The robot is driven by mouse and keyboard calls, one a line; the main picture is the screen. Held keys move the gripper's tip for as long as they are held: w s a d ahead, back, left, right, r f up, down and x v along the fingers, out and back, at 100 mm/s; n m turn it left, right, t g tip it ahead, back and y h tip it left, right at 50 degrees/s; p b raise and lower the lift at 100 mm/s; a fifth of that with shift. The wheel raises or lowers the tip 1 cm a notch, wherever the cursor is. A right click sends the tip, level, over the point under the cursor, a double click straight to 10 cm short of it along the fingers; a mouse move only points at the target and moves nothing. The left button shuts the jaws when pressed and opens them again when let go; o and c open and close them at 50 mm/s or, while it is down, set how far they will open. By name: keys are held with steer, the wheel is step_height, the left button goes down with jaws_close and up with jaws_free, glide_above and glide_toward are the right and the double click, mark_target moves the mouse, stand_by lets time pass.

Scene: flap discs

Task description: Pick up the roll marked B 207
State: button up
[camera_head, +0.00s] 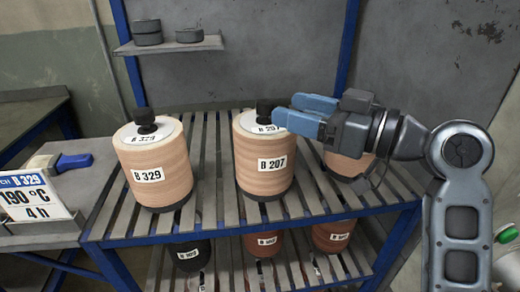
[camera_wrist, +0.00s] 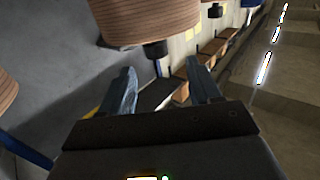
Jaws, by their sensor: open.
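The roll marked B 207 (camera_head: 262,180) stands upright on the slatted upper shelf, tan and layered, with a white top and a black knob. My gripper (camera_head: 295,111) is open, its blue fingers level with the top of this roll, at its right side near the knob. I cannot tell whether they touch it. In the wrist view, my gripper (camera_wrist: 163,80) has nothing between its fingers. A tan roll (camera_wrist: 150,22) with a dark knob fills the top there, beyond the fingertips; its label is hidden.
A similar roll marked B 329 (camera_head: 155,168) stands to the left. Another roll (camera_head: 348,166) is partly hidden below my gripper. Several rolls stand on the lower shelf (camera_head: 215,222). A sign (camera_head: 35,198) stands on the left bench. Dark discs (camera_head: 147,32) lie on a wall shelf.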

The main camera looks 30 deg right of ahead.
mark_target(265, 102)
steer(key=x, duration=0.2)
steer(key=p+x, duration=0.1)
steer(key=x, duration=0.3)
steer(key=shift+w+f+p, duration=0.3)
steer(key=shift+p, duration=0.05)
steer(key=shift+c, duration=0.2)
jaws_close()
stand_by(0.7)
steer(key=shift+r, duration=0.15)
